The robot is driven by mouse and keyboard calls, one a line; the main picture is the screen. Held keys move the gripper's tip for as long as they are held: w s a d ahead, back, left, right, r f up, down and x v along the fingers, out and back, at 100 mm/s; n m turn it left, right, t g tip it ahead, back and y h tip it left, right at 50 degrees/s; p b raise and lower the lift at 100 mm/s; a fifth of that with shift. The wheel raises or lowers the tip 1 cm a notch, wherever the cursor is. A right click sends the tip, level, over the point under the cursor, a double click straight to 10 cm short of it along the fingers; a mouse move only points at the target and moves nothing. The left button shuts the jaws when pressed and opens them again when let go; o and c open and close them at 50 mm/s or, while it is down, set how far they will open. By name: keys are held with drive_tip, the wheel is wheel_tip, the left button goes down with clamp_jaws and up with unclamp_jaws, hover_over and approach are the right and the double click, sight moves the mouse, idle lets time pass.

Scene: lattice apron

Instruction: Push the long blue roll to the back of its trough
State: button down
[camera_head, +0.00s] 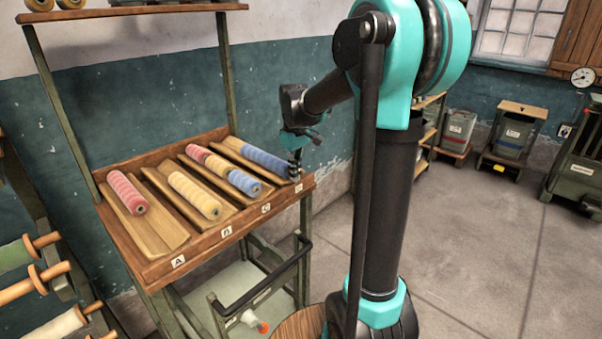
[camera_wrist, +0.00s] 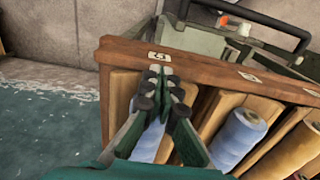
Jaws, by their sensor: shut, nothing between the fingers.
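The long blue roll (camera_head: 264,160) lies lengthwise in the rightmost wooden trough of the sloped rack. My gripper (camera_head: 295,170) points down at the front end of that trough, just in front of the roll's near end. In the wrist view my gripper (camera_wrist: 160,80) has its fingers together, with nothing between them, near the rack's front lip. The long blue roll (camera_wrist: 150,142) shows partly there, behind and below the fingers, which hide much of it. I cannot tell whether the fingertips touch it.
The neighbouring trough holds a red roll (camera_head: 199,153), a yellow roll (camera_head: 217,167) and a short blue roll (camera_head: 244,182). Farther left are a long yellow roll (camera_head: 195,195) and a red roll (camera_head: 127,192). The rack's front lip (camera_head: 226,233) carries small labels. Rack posts rise behind.

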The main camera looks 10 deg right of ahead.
sight(259, 151)
drive_tip(key=shift+w+a, duration=0.25)
drive_tip(key=shift+w, duration=0.1)
drive_tip(key=w+a, duration=0.3)
drive_tip(key=w, duration=0.1)
drive_tip(key=w+a, duration=0.3)
drive_tip(key=w, duration=0.2)
drive_tip(key=w+a, duration=0.4)
drive_tip(key=shift+w, duration=0.4)
